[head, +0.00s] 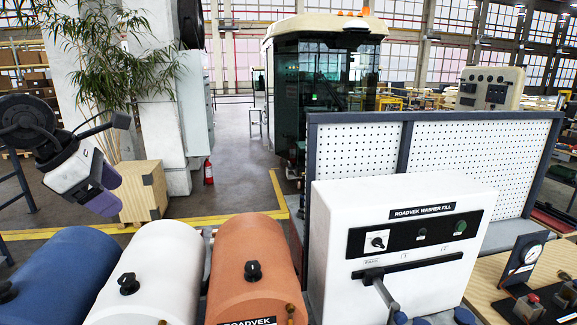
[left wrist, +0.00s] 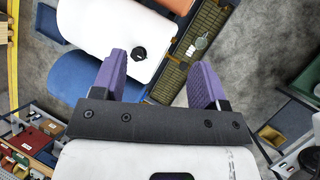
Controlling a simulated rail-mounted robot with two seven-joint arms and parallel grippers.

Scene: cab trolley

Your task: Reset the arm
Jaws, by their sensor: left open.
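My left gripper (head: 103,190) hangs at the left of the head view, above and behind the blue tank, with purple fingers pointing down. In the left wrist view the two purple fingers of the left gripper (left wrist: 159,62) stand well apart, with nothing held between them. The white tank (left wrist: 115,40) and its black knob show beyond the fingers there, and the blue tank (left wrist: 85,78) shows below it. My right gripper is in neither view.
Blue (head: 55,275), white (head: 155,270) and orange (head: 250,260) tanks line the front left. The white washer fill box (head: 400,220) stands right of them, before a pegboard (head: 480,160). A wooden crate (head: 143,192) and plant (head: 95,60) are near the left arm. Open floor lies behind.

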